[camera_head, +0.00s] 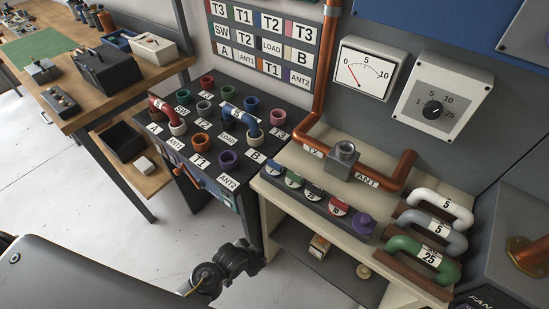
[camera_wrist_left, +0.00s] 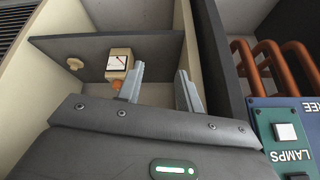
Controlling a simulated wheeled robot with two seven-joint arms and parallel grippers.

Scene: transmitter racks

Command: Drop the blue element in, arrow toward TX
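The blue element (camera_head: 273,171) sits at the left end of a dark holder on the cream bench, beside green, dark and red ones. Their caps carry arrow marks, too small to read. A grey metal socket block (camera_head: 344,158) stands on the copper line between the TX label (camera_head: 312,151) and the ANT label (camera_head: 367,181). I cannot tell whether its opening holds anything. My left gripper (camera_head: 250,258) is low in front of the bench, below and apart from the holder. In the left wrist view its fingers (camera_wrist_left: 160,88) are apart with nothing between them. My right gripper is not in view.
A purple knob (camera_head: 362,223) is at the holder's right end. U-shaped links (camera_head: 437,222) stand farther right. A patch panel (camera_head: 215,125) with coloured sockets is left of the bench. The lower shelf holds a small box (camera_head: 319,246). Open floor lies at the left.

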